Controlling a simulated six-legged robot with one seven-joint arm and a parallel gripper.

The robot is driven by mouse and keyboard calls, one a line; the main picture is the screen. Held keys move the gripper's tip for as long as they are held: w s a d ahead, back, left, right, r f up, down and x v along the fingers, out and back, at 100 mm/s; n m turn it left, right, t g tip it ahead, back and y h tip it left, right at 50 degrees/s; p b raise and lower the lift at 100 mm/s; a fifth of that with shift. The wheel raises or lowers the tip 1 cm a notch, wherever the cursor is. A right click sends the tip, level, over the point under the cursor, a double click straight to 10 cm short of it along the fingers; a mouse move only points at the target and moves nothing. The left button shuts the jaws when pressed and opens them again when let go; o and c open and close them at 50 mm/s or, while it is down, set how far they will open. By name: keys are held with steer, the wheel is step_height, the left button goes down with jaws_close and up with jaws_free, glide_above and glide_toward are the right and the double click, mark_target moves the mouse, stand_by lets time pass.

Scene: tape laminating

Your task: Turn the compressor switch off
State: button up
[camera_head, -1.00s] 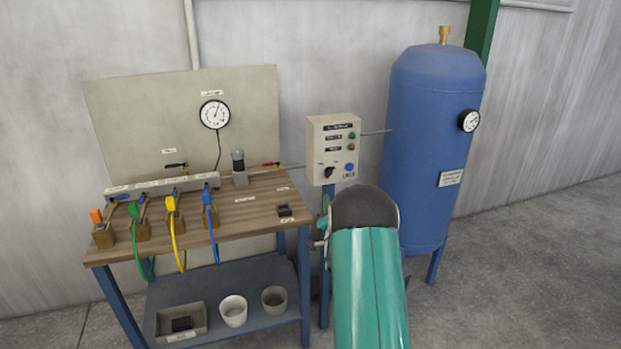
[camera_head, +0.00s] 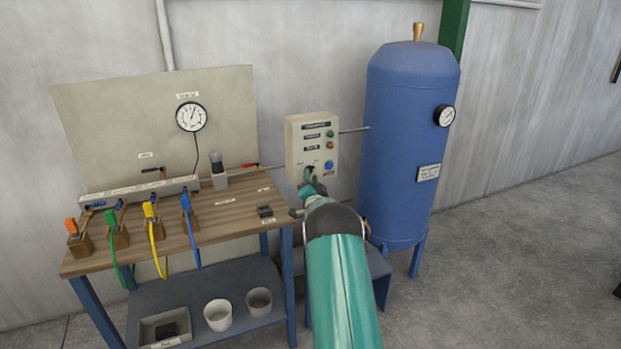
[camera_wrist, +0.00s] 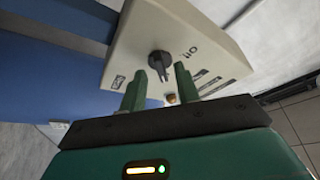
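The compressor control box (camera_head: 297,150) is a cream panel left of the blue tank, with a black rotary switch (camera_head: 309,173) low on its face. In the wrist view the switch (camera_wrist: 160,66) is a black knob with a raised grip, beside a printed label. My gripper (camera_head: 313,190) is just in front of and below the switch in the head view and partly covers it. In the wrist view the two green fingers of my gripper (camera_wrist: 168,71) are apart with nothing between them. The knob lies just beyond the fingertips, toward the left finger; contact cannot be told.
The blue tank (camera_head: 410,140) with a gauge stands right of the box. A wooden-topped workbench (camera_head: 235,205) with coloured hoses, valves and bins stands left of it.

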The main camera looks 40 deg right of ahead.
steer(key=shift+w+d+r, duration=0.2)
steer(key=shift+w+d, duration=0.05)
steer(key=shift+w, duration=0.2)
jaws_close()
